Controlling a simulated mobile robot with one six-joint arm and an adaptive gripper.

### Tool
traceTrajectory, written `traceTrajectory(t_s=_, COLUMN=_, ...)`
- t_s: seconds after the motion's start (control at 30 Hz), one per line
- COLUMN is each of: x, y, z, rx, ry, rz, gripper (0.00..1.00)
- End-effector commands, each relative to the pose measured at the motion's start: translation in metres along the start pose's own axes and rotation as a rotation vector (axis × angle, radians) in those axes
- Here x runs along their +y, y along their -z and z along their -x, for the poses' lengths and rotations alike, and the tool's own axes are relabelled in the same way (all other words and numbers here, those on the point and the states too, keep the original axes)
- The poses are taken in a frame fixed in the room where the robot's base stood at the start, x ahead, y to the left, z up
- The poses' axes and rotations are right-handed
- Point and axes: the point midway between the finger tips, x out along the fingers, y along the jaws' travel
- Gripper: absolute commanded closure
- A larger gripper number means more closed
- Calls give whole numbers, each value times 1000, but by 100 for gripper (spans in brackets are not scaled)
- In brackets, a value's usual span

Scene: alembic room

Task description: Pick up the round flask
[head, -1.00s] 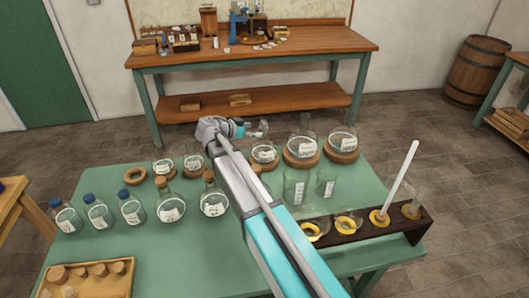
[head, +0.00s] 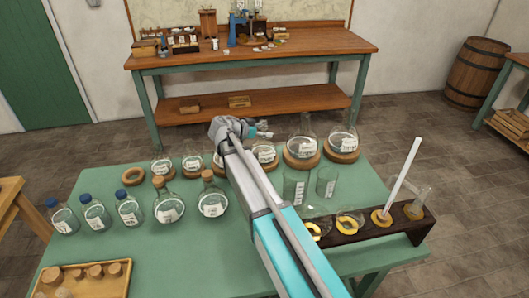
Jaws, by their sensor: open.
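Several clear round flasks with white labels sit on cork rings along the back of the green table (head: 110,185). Two large ones (head: 303,152) (head: 342,145) stand at the back right. A smaller one (head: 264,154) is just right of my arm, and two small ones (head: 162,165) (head: 192,163) are left of it. Another is partly hidden behind my arm. Which flask the task means is not clear. My gripper (head: 264,130) is small in view, open, above the table's back edge near the necks of the smaller flasks. I cannot tell whether it touches one.
Corked bottles (head: 213,203) and blue-capped bottles (head: 96,215) stand at the left. An empty cork ring (head: 133,176) lies behind them. A cork tray (head: 85,284) is front left.

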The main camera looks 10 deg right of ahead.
Motion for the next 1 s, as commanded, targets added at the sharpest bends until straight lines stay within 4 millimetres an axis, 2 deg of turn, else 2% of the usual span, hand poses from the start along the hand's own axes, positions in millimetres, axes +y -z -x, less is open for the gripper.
traceTrajectory(t_s=0.1, x=0, y=0, z=0, rx=0, ry=0, rz=0, gripper=11)
traceTrajectory(t_s=0.13, x=0, y=0, z=0, rx=0, ry=0, rz=0, gripper=15)
traceTrajectory(t_s=0.6, x=0, y=0, z=1, rx=0, ry=1, rz=0, gripper=100)
traceTrajectory(t_s=1.0, x=0, y=0, z=1, rx=1, ry=1, rz=0, gripper=100)
